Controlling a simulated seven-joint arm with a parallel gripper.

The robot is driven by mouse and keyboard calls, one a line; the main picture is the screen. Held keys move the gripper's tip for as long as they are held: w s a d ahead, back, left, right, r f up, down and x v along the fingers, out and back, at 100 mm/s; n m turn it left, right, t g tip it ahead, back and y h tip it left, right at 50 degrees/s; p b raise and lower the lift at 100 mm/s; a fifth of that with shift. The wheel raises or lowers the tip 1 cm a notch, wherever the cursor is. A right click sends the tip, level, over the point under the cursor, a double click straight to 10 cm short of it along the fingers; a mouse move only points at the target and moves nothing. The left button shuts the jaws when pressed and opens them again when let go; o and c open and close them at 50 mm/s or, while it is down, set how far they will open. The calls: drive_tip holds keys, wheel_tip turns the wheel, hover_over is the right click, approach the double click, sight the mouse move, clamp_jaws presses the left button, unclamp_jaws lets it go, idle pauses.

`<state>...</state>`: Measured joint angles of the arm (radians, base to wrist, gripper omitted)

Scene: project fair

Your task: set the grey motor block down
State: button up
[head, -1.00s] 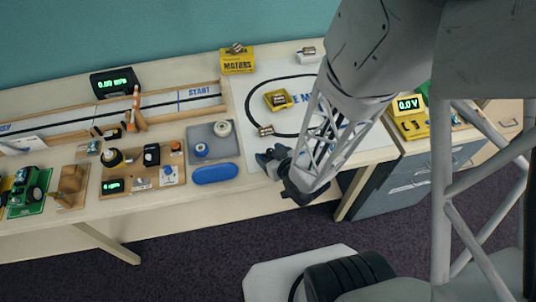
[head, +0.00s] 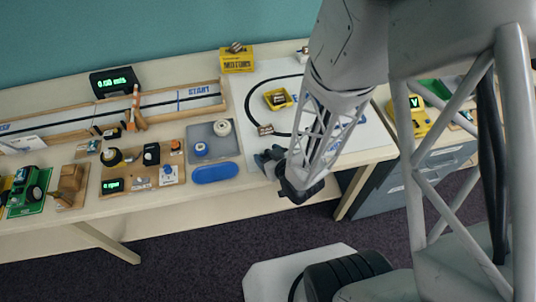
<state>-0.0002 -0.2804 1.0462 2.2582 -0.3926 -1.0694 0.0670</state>
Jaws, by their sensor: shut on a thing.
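My gripper (head: 268,158) is over the front edge of the white mat (head: 252,82), near the table's front edge. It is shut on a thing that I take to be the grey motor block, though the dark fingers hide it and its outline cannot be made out. I cannot tell whether it touches the table. A small metallic motor (head: 265,129) lies on the mat just beyond the fingertips, apart from them. Another motor sits in a yellow tray (head: 287,103) inside the black oval line.
A blue oval case (head: 215,173) and a grey tray (head: 225,152) with two spools lie left of my gripper. A yellow motors box (head: 237,62) stands at the back. Wooden boards with parts fill the left. The mat's left part is mostly clear.

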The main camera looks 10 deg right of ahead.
drive_tip(key=shift+f, duration=0.1)
drive_tip(key=o, duration=0.9)
drive_tip(key=shift+o, duration=0.2)
drive_tip(key=shift+v, duration=3.9)
drive_tip(key=shift+w, duration=0.1)
